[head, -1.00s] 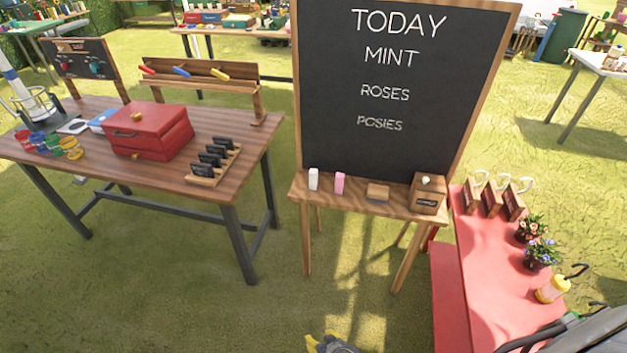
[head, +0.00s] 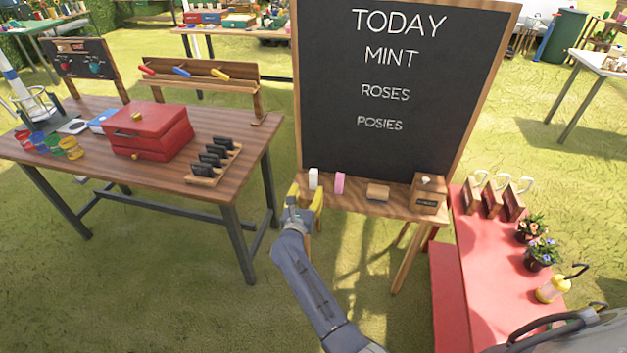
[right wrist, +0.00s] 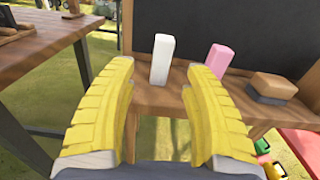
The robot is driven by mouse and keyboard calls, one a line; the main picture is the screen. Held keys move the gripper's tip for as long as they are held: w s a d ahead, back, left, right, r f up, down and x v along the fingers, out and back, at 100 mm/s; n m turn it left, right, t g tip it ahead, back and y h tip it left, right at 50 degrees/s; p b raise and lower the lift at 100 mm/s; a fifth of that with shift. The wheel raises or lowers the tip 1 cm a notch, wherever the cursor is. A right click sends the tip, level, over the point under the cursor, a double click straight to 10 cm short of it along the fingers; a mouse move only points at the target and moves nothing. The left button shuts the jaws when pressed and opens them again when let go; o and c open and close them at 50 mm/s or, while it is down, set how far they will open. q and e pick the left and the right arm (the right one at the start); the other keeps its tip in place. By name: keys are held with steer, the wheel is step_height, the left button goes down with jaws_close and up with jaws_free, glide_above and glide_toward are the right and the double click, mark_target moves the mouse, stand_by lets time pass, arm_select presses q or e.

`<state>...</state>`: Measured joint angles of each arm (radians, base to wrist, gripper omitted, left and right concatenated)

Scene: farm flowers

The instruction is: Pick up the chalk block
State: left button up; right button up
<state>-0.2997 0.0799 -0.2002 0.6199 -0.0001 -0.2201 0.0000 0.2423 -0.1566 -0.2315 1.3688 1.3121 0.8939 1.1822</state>
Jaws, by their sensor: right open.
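A white chalk block (head: 313,179) stands upright at the left end of the wooden ledge (head: 358,201) below the chalkboard. A pink block (head: 340,183) stands to its right. My right gripper (head: 305,193), with yellow fingers, is at the ledge's left front edge, just in front of the white block and partly over its lower end. In the right wrist view the open fingers (right wrist: 155,95) are empty, and the white block (right wrist: 162,60) stands beyond them, between the tips. The pink block (right wrist: 218,59) is beyond the right fingertip. My left gripper is out of view.
A brown eraser (head: 378,192) and a wooden box (head: 427,193) sit farther right on the ledge. The chalkboard (head: 400,140) rises behind. A wooden table (head: 225,186) with a red toolbox (head: 150,130) stands left, a red bench (head: 490,270) right.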

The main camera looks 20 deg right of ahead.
mark_target(312, 180)
steer(key=shift+w+d+m, duration=0.15)
steer(key=shift+d+m, duration=0.1)
steer(key=shift+m, duration=0.15)
steer(key=shift+x, duration=3.5)
steer(key=shift+f, duration=0.2)
jaws_close()
